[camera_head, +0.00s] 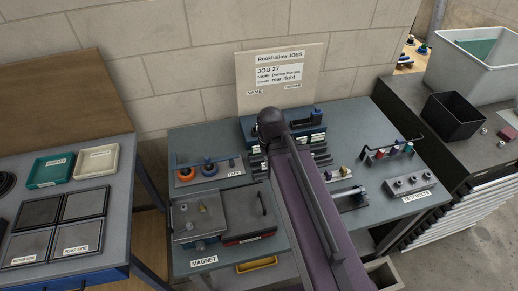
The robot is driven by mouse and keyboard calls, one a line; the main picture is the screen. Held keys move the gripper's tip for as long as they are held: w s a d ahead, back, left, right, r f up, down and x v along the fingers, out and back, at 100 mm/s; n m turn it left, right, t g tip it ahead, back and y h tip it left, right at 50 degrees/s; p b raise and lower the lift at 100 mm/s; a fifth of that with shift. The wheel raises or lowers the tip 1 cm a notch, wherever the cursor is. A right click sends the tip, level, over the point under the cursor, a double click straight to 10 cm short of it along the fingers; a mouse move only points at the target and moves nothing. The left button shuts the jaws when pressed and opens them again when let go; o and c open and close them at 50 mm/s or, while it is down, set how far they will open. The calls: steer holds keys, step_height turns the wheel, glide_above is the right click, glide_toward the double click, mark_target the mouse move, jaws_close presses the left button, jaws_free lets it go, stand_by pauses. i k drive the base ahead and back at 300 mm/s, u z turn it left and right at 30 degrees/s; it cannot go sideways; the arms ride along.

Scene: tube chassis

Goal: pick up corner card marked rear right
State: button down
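The words "rear right" (284,79) show on the upright job board (308,54) at the back of the middle bench, under "JOB 27" and a name line. Labels reading "NAME" and "CORNER" sit low on the board. I cannot make out a separate loose corner card with that marking. My arm reaches up from the bottom across the middle bench, and hides part of it. My gripper's fingers do not show.
The middle bench (184,136) holds a tape tray (218,167), a magnet plate (198,218), a dark box (244,212) and a test-bolts block (410,184). The left bench has green and cream trays (97,160). A black bin (452,116) stands right.

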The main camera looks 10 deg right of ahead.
mark_target(255, 150)
steer(key=u, duration=0.2)
steer(key=k, duration=0.7)
steer(key=u, duration=0.5)
steer(key=k, duration=0.65)
steer(key=i, duration=0.8)
steer(key=z, duration=0.15)
